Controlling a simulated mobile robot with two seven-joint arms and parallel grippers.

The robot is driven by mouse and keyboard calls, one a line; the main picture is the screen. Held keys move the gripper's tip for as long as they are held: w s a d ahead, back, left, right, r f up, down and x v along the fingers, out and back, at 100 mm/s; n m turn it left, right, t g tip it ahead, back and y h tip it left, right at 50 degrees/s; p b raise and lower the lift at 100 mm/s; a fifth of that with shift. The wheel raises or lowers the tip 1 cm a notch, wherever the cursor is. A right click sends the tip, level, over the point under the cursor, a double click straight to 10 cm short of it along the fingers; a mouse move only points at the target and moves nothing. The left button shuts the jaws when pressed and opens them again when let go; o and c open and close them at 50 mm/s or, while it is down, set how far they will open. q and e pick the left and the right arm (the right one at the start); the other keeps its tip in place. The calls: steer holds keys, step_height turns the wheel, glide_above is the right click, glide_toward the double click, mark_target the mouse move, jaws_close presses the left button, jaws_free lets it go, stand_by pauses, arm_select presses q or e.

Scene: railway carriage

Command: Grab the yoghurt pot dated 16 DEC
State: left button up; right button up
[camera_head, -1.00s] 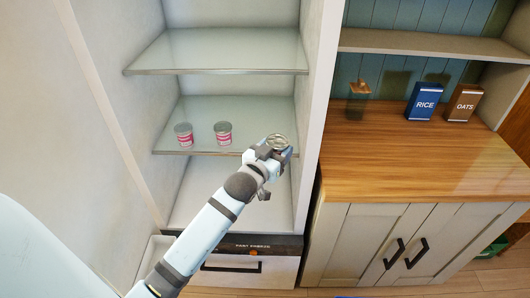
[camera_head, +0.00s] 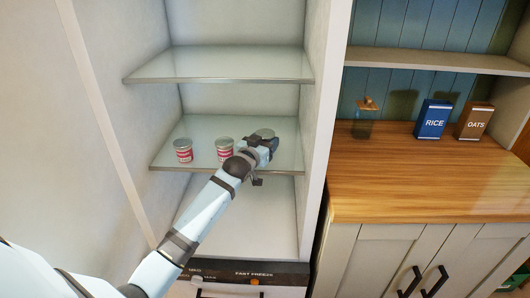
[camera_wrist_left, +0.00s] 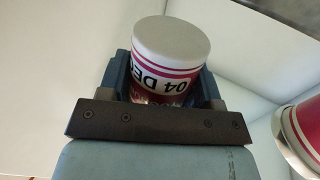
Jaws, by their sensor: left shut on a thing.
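My left gripper (camera_head: 263,142) is shut on a yoghurt pot (camera_wrist_left: 171,55) with a pale lid and a white and dark red label. In the left wrist view its label, upside down, reads "04 DEC". In the head view only its lid (camera_head: 265,133) shows, at the middle shelf's right part; I cannot tell whether it touches the glass. Two similar pots, a left one (camera_head: 183,151) and a middle one (camera_head: 224,150), stand upright on that shelf to the gripper's left. Their dates are too small to read. One pot (camera_wrist_left: 303,132) shows at the wrist view's right edge. My right gripper is out of view.
The middle glass shelf (camera_head: 200,130) has a glass shelf (camera_head: 220,66) above it and side walls around it. A drawer front marked "FAST FREEZE" (camera_head: 250,274) is below. At right, a wooden counter (camera_head: 420,180) holds a jar (camera_head: 363,128), a rice box (camera_head: 433,120) and an oats box (camera_head: 474,122).

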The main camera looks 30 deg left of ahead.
arm_select(q)
steer(key=shift+f, duration=1.75)
steer(key=shift+f, duration=0.1)
steer(key=o, duration=1)
